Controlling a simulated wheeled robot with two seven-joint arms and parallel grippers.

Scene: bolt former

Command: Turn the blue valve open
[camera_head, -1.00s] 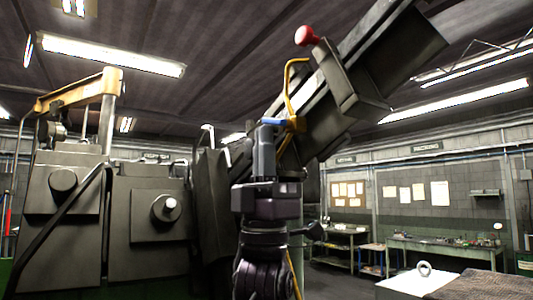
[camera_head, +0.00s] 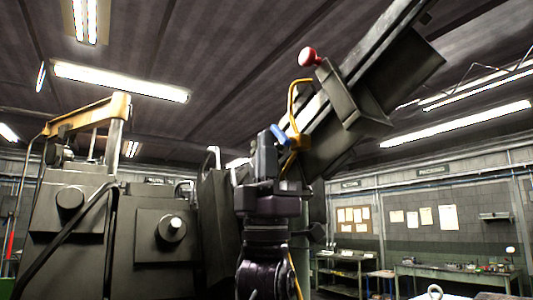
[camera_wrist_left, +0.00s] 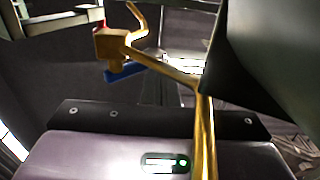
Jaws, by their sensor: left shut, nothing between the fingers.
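The blue valve handle (camera_head: 281,136) is a short lever on a yellow valve body (camera_head: 299,143) with a yellow pipe, beside the inclined dark chute. It slants down to the right, just by the tip of my left gripper (camera_head: 266,143). My left gripper points upward and is shut with nothing in it; whether it touches the handle I cannot tell. In the left wrist view the blue handle (camera_wrist_left: 125,73) shows below the yellow valve body (camera_wrist_left: 112,43), beyond my gripper's housing. The fingertips are not clear there. My right gripper is out of view.
A grey machine (camera_head: 155,235) with round knobs stands on the left. The inclined chute (camera_head: 370,85), with a red knob (camera_head: 308,56), rises to the right. Workbenches (camera_head: 455,272) stand along the back wall, well away.

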